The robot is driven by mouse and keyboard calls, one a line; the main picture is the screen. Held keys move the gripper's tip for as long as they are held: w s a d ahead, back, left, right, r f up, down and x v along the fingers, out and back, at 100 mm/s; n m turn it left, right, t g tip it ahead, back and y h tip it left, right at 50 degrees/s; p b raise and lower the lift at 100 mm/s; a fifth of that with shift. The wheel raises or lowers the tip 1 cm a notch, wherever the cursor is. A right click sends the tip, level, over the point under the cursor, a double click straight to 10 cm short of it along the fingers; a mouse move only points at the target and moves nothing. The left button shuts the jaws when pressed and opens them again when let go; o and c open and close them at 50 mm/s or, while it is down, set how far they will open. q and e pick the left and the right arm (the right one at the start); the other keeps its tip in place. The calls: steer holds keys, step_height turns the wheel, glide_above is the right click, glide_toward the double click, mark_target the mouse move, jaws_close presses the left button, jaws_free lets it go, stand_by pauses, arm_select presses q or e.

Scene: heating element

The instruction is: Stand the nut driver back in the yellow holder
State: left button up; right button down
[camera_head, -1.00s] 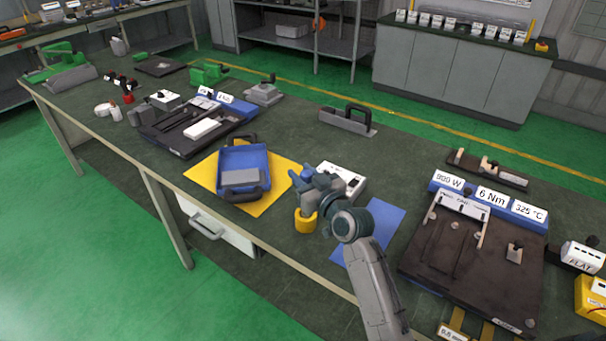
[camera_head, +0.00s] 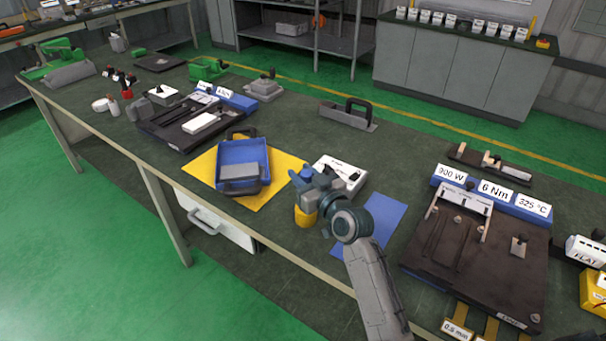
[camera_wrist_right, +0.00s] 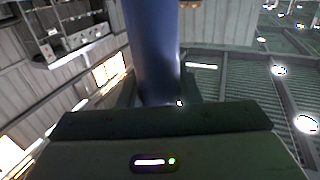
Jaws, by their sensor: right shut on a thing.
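The yellow holder (camera_head: 305,216) stands upright on the dark green bench top, close to the bench's front edge. My right gripper (camera_head: 309,186) is directly above it in the head view, shut on the nut driver. The driver's blue handle (camera_head: 307,173) shows above the fingers, and it stands as a large blue cylinder between the jaws in the right wrist view (camera_wrist_right: 153,50). The driver's lower end is hidden by the gripper and holder, so I cannot tell how far it is inside. My left gripper is out of view.
A blue tray (camera_head: 228,157) on a yellow mat (camera_head: 203,167) is left of the holder. A white box (camera_head: 345,172) is close behind my gripper, and a blue mat (camera_head: 386,211) lies to the right. A dark fixture (camera_head: 425,253) stands farther right.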

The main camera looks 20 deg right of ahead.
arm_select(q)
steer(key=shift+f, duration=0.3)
arm_select(e)
steer(key=shift+f, duration=0.2)
steer(key=c, duration=1)
jaws_free()
steer(key=shift+o, duration=0.2)
steer(key=shift+f, duration=0.1)
arm_select(q)
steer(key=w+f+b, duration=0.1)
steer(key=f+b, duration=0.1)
steer(key=shift+b, duration=0.3)
arm_select(e)
steer(key=v, duration=1.1)
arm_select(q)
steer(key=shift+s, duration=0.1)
arm_select(e)
steer(key=shift+w, duration=0.1)
